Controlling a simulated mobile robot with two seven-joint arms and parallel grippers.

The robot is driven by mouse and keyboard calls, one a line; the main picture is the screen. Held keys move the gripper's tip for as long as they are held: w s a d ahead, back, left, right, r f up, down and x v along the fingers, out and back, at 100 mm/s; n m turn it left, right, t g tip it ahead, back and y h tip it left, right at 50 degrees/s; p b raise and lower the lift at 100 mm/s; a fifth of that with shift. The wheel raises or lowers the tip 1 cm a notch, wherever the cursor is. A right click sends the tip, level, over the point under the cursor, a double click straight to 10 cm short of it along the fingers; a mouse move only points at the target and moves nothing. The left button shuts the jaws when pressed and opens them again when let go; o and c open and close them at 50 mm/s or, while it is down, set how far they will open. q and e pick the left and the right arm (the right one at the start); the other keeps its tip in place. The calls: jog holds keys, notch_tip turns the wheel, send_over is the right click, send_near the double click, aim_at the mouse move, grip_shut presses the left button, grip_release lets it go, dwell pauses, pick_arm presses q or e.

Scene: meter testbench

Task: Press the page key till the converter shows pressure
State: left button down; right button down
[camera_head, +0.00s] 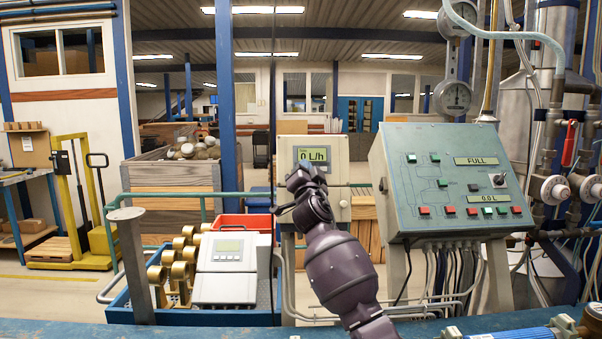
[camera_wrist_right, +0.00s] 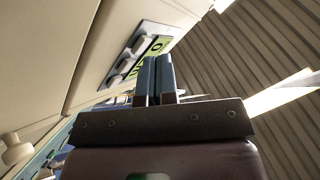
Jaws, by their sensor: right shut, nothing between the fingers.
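The converter (camera_head: 285,152) is a beige wall box in the middle of the head view. Its green display (camera_head: 313,155) reads "0 L/h", a flow reading. My right gripper (camera_head: 308,172) is raised in front of the box and covers the area just below the display, so the keys are hidden there. In the right wrist view, the shut fingers (camera_wrist_right: 155,76) are close to the box face, beside the green display (camera_wrist_right: 150,46) and a row of grey keys (camera_wrist_right: 122,62). I cannot tell whether the fingertips touch a key. My left gripper is out of view.
A sloped green control panel (camera_head: 450,150) with buttons and "FULL" and "0.0 L" displays stands close on the right. A blue tray (camera_head: 200,317) with brass meters and a white device (camera_head: 226,265) is at lower left. Pipes and valves line the far right.

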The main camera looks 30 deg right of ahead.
dwell(0.4)
jog(key=shift+w+d+f, duration=0.1)
jog(key=shift+w+d, duration=0.1)
jog(key=shift+w, duration=0.05)
dwell(0.6)
jog(key=shift+b, duration=0.35)
dwell(0.3)
jog(key=shift+s+a+r+p, duration=0.25)
jog(key=shift+s+a+p, duration=0.15)
jog(key=shift+s, duration=0.2)
dwell(0.4)
